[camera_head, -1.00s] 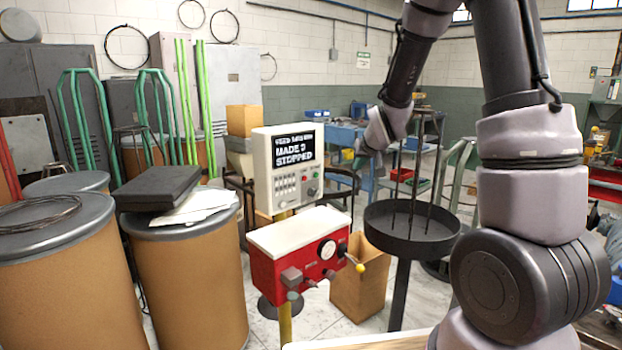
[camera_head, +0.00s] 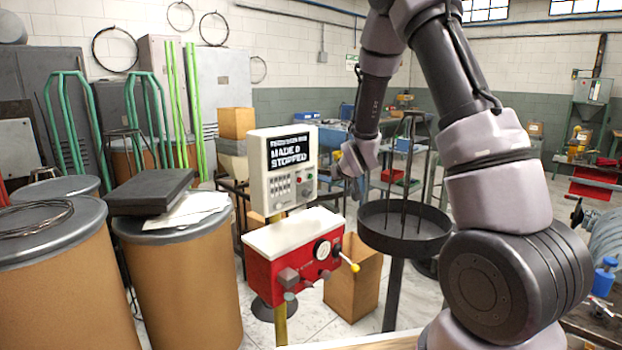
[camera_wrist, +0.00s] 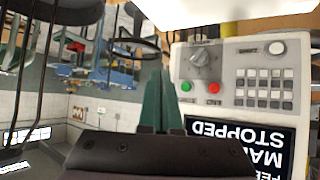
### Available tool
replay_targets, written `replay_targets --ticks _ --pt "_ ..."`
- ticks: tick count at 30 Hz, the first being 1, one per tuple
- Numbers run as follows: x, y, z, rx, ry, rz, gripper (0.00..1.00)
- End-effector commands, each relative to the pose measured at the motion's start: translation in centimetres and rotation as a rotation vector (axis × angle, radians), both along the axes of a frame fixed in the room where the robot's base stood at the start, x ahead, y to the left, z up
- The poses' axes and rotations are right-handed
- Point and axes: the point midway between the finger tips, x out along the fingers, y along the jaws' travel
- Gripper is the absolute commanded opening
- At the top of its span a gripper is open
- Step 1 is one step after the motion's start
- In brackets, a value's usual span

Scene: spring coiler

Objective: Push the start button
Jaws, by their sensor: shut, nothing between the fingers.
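The white control box (camera_head: 283,170) stands on a yellow post, its screen reading "STOPPED". In the wrist view the box (camera_wrist: 240,110) appears upside down, with a green button (camera_wrist: 186,87) and a red button (camera_wrist: 213,87) side by side below a grey knob (camera_wrist: 204,62). Which one is the start button is not readable; the green one is the likely one. My gripper (camera_wrist: 160,74) is shut and empty, its dark green fingers just beside the green button in the picture. Contact cannot be told. In the head view my gripper (camera_head: 352,186) is right of the box.
A red machine (camera_head: 300,255) with a white top and yellow-knobbed lever is below the box. A round dark tray on a stand (camera_head: 404,236) is close on the right. A cardboard box (camera_head: 352,285) is behind the machine. Brown drums (camera_head: 185,280) stand left.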

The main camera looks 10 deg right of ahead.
Motion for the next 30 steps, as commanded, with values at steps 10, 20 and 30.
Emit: replay_targets --ticks 10,20,30 --pt "4.0 3.0 0.0 0.000 -0.001 0.001 0.00" --pt "6.0 4.4 0.0 0.001 0.000 -0.001 0.00" --pt "6.1 4.4 0.0 0.001 0.000 -0.001 0.00"
